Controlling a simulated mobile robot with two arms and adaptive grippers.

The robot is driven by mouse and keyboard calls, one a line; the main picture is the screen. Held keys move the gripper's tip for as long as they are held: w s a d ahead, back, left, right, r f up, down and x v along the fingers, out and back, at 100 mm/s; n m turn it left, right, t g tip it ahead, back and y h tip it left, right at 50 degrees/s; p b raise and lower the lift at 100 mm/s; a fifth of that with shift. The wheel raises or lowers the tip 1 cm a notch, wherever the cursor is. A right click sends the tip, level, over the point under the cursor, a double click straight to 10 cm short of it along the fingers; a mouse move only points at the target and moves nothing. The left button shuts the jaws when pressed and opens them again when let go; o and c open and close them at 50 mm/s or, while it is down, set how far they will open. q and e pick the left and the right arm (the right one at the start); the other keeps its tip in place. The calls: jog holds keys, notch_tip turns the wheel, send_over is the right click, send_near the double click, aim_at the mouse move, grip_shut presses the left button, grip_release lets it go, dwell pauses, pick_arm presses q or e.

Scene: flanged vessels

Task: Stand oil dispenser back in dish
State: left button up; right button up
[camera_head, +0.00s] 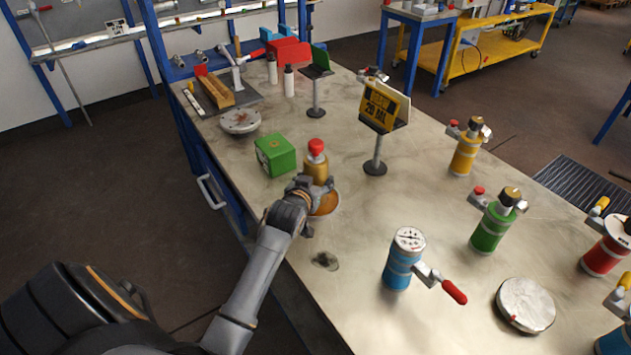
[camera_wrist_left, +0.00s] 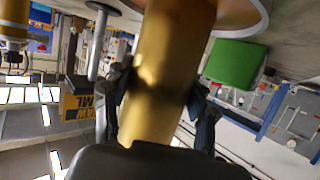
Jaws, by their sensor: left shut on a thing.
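The oil dispenser (camera_head: 317,166) is a gold cylinder with a red cap, roughly upright in the head view. My left gripper (camera_head: 312,186) is shut around its body; the gold body (camera_wrist_left: 158,65) fills the middle of the left wrist view between the two fingers (camera_wrist_left: 155,100). The dish (camera_head: 326,204) is round and orange-brown, on the table right by the gripper and partly hidden by it. Its rim (camera_wrist_left: 248,18) shows at the top of the wrist view, by the dispenser's lower end. I cannot tell whether the base touches the dish. My right gripper is not in view.
A green box (camera_head: 275,155) stands just behind-left of the dispenser. A yellow sign on a stand (camera_head: 378,140) is to the right. A blue vessel with a red handle (camera_head: 402,262) stands front right; green (camera_head: 492,228) and yellow (camera_head: 467,150) vessels stand farther right.

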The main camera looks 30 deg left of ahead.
pick_arm(q)
jog(key=shift+f, duration=0.15)
jog(key=shift+f, duration=0.15)
jog(key=o, duration=1.7)
jog(key=shift+c, duration=0.2)
jog(key=v, duration=1.2)
